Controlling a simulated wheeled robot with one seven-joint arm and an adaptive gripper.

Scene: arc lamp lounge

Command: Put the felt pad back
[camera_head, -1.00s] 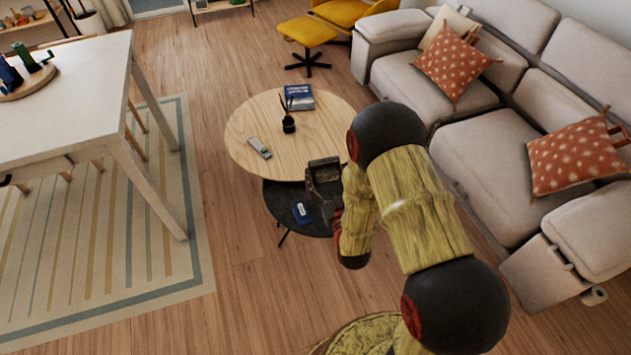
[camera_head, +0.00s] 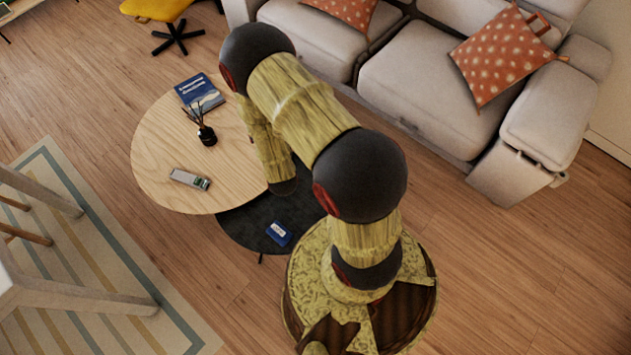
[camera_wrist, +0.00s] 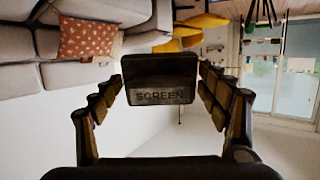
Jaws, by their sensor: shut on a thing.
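My gripper (camera_wrist: 162,82) is shut on a dark grey block lettered "SCREEN", which I take to be the felt pad (camera_wrist: 158,112). The pad sits between the fingertips in the wrist view, its lettered face towards the camera. In the head view my arm hides the gripper and the pad. The arm's lower end hangs over the area where the round wooden table (camera_head: 160,150) meets the lower black round table (camera_head: 246,222).
A small blue packet (camera_head: 279,233) lies on the black table. The wooden table holds a grey remote-like object (camera_head: 190,179), a dark reed diffuser (camera_head: 207,135) and a blue book (camera_head: 200,92). A beige sofa (camera_head: 430,90) stands behind; bare floor lies to the right.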

